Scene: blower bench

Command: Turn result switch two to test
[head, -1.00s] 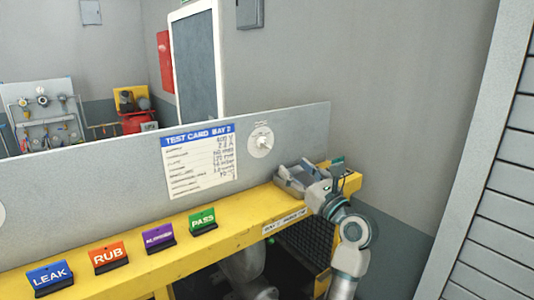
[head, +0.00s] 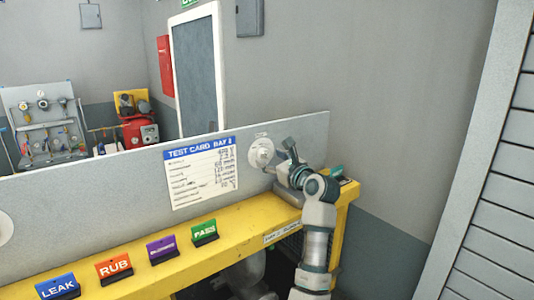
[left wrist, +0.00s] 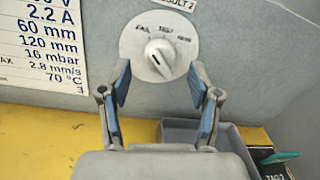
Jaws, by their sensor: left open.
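The result switch two (head: 261,153) is a round white dial on the grey upright panel, right of the test card. In the left wrist view its dial (left wrist: 183,53) sits under a label reading "...SULT 2", with small markings along its top and a white knob (left wrist: 159,57) in the middle. The knob's ridge seems to slant up and left; the exact mark it points to is hard to read. My left gripper (head: 279,158) is in front of the dial. In the left wrist view its fingers (left wrist: 160,84) are open, apart and empty, just below the knob. My right gripper is out of view.
The yellow bench (head: 130,258) carries LEAK (head: 57,286), RUB (head: 114,268), purple (head: 162,249) and PASS (head: 204,232) signs. The test card (head: 200,172) is on the panel. A grey tray (left wrist: 232,145) lies below the switch at right.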

